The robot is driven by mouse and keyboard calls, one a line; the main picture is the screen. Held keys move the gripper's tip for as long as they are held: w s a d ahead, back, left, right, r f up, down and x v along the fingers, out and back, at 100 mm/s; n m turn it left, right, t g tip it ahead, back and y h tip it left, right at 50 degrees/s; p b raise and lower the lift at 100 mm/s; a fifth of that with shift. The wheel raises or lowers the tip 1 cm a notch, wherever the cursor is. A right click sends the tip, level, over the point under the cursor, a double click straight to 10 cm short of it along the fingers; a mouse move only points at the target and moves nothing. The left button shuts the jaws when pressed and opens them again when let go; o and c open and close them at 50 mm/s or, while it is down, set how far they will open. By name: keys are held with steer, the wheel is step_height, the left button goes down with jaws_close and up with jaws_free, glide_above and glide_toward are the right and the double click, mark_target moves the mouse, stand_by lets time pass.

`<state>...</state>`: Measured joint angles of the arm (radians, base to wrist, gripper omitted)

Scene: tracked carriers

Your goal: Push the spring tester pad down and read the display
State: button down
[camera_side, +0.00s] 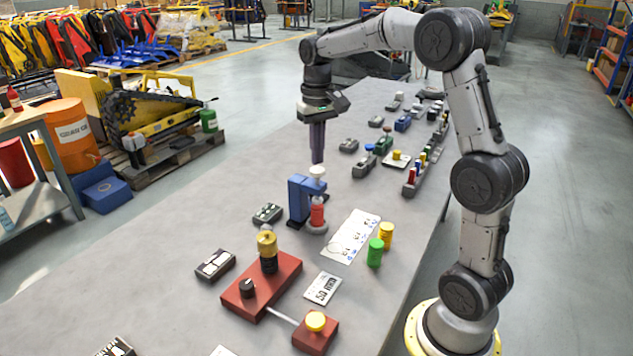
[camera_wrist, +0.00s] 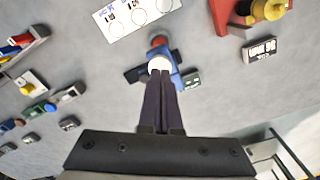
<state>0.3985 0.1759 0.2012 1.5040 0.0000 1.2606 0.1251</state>
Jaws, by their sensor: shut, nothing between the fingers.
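The spring tester has a blue frame (camera_side: 299,198), a red cylinder (camera_side: 317,213) and a round white pad (camera_side: 317,172) on top. In the wrist view the white pad (camera_wrist: 159,63) is just beyond my fingertips, with part of the blue frame (camera_wrist: 176,78) beside it. My gripper (camera_side: 317,160) points straight down, shut and empty, directly over the pad. I cannot tell whether the tips touch it. A small dark box with a greenish face (camera_side: 267,213), possibly the display, lies left of the tester. It also shows in the wrist view (camera_wrist: 192,80), unreadable.
A printed white sheet (camera_side: 350,238) lies right of the tester, with green (camera_side: 375,252) and yellow (camera_side: 385,235) cylinders near it. A red block fixture (camera_side: 262,285) stands in front. Several small devices line the table's far right side. The table left of the tester is mostly clear.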

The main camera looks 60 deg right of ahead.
mark_target(317, 170)
steer(key=shift+f, duration=0.15)
steer(key=shift+f, duration=2.05)
stand_by(0.6)
steer(key=shift+r, duration=3.15)
